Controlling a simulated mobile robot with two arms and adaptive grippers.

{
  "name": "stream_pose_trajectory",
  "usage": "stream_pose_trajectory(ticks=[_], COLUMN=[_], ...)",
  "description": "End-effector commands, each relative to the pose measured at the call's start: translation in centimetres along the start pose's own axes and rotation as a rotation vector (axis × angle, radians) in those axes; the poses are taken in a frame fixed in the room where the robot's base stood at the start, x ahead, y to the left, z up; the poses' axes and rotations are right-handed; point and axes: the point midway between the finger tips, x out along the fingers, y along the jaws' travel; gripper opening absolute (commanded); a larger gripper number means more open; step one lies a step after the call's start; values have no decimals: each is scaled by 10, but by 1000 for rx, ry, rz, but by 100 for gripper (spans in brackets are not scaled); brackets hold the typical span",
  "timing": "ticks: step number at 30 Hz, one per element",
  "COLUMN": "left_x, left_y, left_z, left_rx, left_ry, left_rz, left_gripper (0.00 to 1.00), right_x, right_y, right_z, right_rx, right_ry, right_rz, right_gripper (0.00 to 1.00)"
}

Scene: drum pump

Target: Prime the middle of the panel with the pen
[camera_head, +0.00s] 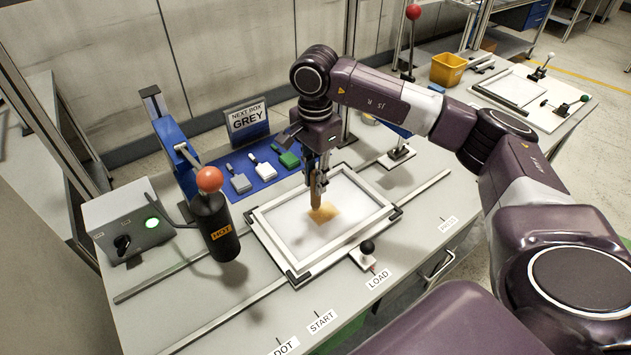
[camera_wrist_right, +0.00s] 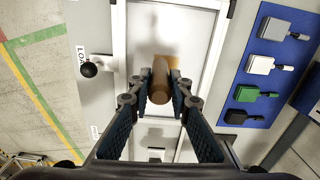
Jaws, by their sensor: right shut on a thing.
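The white panel (camera_head: 352,205) lies in a pale frame with dark corners on the bench; it also shows in the right wrist view (camera_wrist_right: 196,38). A tan-orange patch (camera_head: 326,213) marks its middle. My right gripper (camera_head: 318,182) is shut on the brown pen (camera_head: 315,198) and holds it upright over the panel. The pen's lower end is at the patch; I cannot tell if it touches. In the right wrist view the pen (camera_wrist_right: 158,88) is between the two fingers, seen end on. My left gripper is not in view.
A black cylinder marked HOT (camera_head: 217,232) with a red ball hangs left of the frame. A control box (camera_head: 125,225) glows green. A black knob (camera_head: 367,247) stands at the frame's front.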

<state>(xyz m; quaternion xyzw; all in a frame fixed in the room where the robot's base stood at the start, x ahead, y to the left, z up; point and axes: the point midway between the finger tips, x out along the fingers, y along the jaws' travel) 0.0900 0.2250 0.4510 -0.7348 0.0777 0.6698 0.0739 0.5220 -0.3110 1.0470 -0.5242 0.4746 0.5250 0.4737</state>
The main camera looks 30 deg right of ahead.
Motion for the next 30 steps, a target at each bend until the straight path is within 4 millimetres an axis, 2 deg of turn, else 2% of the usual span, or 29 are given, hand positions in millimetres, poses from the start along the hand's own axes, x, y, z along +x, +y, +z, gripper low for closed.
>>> stream_pose_trajectory(ticks=[3,7,24,28,30], left_x=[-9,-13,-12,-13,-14], left_y=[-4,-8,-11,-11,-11], left_z=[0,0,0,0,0], left_rx=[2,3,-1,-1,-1], left_ry=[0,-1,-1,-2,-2], left_rz=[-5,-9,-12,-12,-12], left_gripper=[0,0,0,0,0], right_x=[-14,-21,-21,-24,-28], right_y=[0,1,2,7,15], right_z=[1,1,2,13,28], right_rx=[2,3,2,-87,-208], right_ry=[-1,-1,-1,-2,-4], right_rz=[-2,-1,-1,-2,-3], right_gripper=[0,0,0,0,0])
